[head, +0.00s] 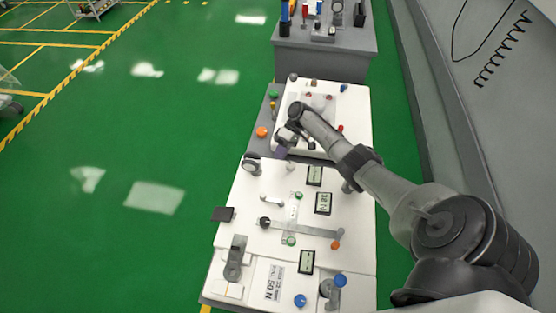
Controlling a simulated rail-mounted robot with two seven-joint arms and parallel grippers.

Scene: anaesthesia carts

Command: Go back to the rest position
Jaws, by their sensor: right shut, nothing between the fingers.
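My right arm (388,185) comes in from the right and reaches over the white-topped cart. My right gripper (281,152) hangs at the arm's end, over the gap between the near and far white panels, by the cart's left side. It is shut with nothing visible in it. I cannot tell whether it touches the surface below. My left arm and left gripper are not in view.
The near panel (225,262) carries several small displays, knobs and levers. The far panel (359,110) holds coloured buttons, with an orange knob (261,132) beside it. A grey cart (335,60) stands behind. A grey wall is right; open green floor (120,130) is left.

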